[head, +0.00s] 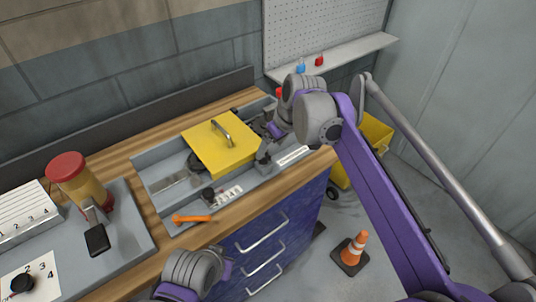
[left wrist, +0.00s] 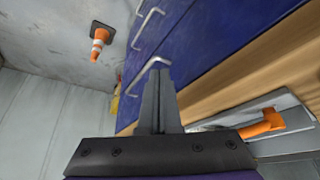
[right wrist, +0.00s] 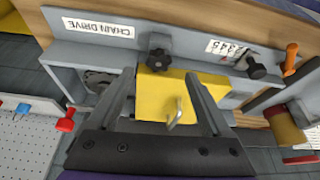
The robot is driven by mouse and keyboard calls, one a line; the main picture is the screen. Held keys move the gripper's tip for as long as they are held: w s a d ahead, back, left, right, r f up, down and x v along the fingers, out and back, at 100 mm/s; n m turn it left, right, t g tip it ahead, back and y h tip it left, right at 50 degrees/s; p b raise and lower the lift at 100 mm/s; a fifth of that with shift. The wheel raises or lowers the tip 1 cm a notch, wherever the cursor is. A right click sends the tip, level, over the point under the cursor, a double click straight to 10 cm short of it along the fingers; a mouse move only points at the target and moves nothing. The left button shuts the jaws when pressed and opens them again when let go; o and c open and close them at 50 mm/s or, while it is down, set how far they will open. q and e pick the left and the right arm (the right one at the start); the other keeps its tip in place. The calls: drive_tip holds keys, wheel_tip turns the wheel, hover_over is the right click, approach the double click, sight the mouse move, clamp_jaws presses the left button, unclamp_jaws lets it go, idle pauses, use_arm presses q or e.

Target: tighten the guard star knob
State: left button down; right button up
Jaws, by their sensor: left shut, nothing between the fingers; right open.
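The yellow guard (head: 218,150), with a metal handle on top, sits over the grey chain-drive tray (head: 150,160). In the right wrist view, the black star knob (right wrist: 158,61) is at the edge of the yellow guard (right wrist: 160,95), by the tray wall. My right gripper (right wrist: 161,78) is open; its fingers point toward the knob, one to each side in the picture, with nothing held. Contact cannot be told. In the head view, my right gripper (head: 266,140) is over the guard's right side, partly hiding the knob area. My left gripper (left wrist: 158,72) is shut and empty, beside the blue drawers.
A black knob (head: 208,193) and an orange lever (head: 191,218) are at the tray's front left. A red-capped yellow cylinder (head: 80,180) stands on the left plate. Blue drawers (head: 265,240) are below the bench. A traffic cone (head: 354,250) stands on the floor.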

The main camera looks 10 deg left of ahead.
sight(263, 160)
drive_tip(key=x, duration=0.5)
drive_tip(key=shift+w+f, duration=0.15)
drive_tip(key=shift+f, duration=0.25)
clamp_jaws()
drive_tip(key=shift+a+m, duration=0.1)
drive_tip(key=shift+m, duration=0.2)
drive_tip(key=shift+s+a+r+m+t+h+p, duration=0.1)
drive_tip(key=shift+m+t+h+p, duration=0.1)
drive_tip(key=shift+m, duration=0.4)
drive_tip(key=shift+s+a+m+t+h+p, duration=0.1)
drive_tip(key=shift+m+t+h, duration=0.1)
drive_tip(key=shift+m, duration=0.4)
drive_tip(key=shift+s+a+m+t+h+p, duration=0.15)
drive_tip(key=shift+m+h+p, duration=0.25)
drive_tip(key=shift+m, duration=0.75)
drive_tip(key=shift+w+a+m+t+h+p, duration=0.1)
drive_tip(key=shift+m+t+h+p, duration=0.25)
drive_tip(key=shift+m, duration=0.8)
drive_tip(key=shift+s, duration=0.1)
